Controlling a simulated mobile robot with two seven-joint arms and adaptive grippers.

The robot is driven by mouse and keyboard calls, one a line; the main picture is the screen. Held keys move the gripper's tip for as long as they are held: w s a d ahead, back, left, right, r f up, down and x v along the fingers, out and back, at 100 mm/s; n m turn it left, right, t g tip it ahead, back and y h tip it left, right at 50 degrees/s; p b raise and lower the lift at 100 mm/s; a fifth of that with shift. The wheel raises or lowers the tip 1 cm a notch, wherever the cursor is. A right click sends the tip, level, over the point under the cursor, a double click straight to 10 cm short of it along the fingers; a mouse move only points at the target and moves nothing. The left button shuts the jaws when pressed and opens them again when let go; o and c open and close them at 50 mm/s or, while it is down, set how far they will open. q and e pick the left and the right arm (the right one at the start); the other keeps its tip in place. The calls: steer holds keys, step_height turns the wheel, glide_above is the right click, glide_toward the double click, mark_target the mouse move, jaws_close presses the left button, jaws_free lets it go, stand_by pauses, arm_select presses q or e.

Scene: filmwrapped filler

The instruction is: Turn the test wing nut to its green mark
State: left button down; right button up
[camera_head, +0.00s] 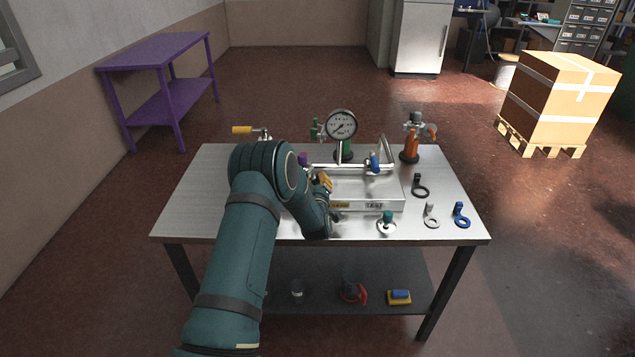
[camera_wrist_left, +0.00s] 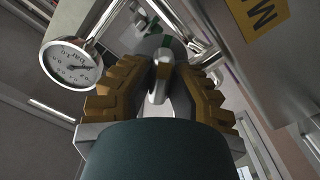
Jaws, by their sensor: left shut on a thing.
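My left gripper (camera_head: 321,182) is at the left part of a metal block (camera_head: 385,190) with pipework and labels on its front. Its ribbed yellow fingers show in the left wrist view (camera_wrist_left: 162,78), shut on a pale metal wing that I take to be the test wing nut (camera_wrist_left: 158,88). The fingers and arm hide the nut in the head view. My right gripper is not in view.
A round pressure gauge (camera_head: 341,125) stands behind the block, close to my gripper in the wrist view (camera_wrist_left: 71,64). A blue handle (camera_head: 375,162) is on the pipework.

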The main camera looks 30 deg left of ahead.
arm_select(q)
steer(key=shift+r+m, duration=0.1)
steer(key=shift+m, duration=0.5)
steer(key=c, duration=0.9)
jaws_free()
steer(key=v, duration=1.2)
steer(key=shift+w, duration=0.1)
